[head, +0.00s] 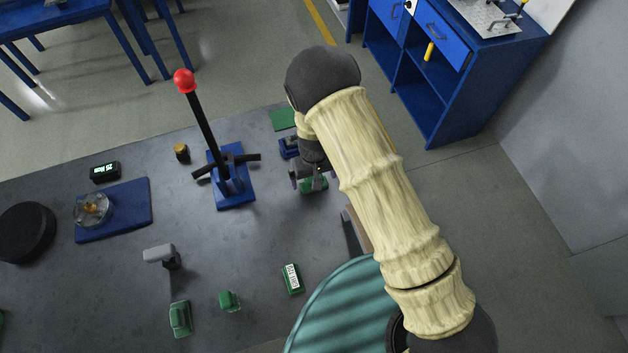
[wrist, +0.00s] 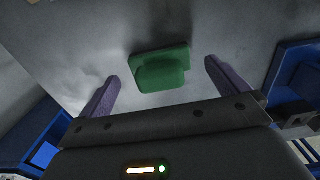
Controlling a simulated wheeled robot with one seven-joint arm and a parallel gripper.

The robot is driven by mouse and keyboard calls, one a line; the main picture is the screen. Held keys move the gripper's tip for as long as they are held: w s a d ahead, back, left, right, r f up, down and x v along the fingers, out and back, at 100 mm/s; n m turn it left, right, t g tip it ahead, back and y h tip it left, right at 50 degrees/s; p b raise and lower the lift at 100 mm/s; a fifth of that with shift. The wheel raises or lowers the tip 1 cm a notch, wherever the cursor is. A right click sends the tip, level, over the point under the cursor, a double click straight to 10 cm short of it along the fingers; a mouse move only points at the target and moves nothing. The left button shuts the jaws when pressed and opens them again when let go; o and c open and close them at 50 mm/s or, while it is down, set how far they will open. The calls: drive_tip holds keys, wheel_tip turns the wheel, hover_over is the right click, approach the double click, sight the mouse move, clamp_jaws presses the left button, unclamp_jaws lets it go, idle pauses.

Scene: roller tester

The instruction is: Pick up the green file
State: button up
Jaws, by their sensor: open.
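A green object with a raised block on a flat base (wrist: 163,70), which I take to be the green file, lies on the grey table in the wrist view. It sits between and beyond my two open fingertips, with a gap on both sides. In the head view this green object (head: 314,186) is partly hidden below my gripper (head: 309,178). My gripper also shows in the wrist view (wrist: 162,74); it is open and holds nothing. I cannot tell the exact height of the fingers above the table.
A blue-based lever with a red knob (head: 185,82) stands left of my gripper. A blue device (head: 289,147) is close behind it. Other green objects include a labelled box (head: 291,279), a small block (head: 229,301) and a larger piece (head: 180,319).

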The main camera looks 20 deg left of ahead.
drive_tip(key=shift+f+p, duration=0.45)
drive_tip(key=shift+f, duration=1)
drive_tip(key=c, duration=1.1)
drive_tip(key=shift+w+r, duration=0.1)
drive_tip(key=shift+r, duration=0.05)
wheel_tip(320, 180, up, 10)
drive_tip(key=b, duration=0.3)
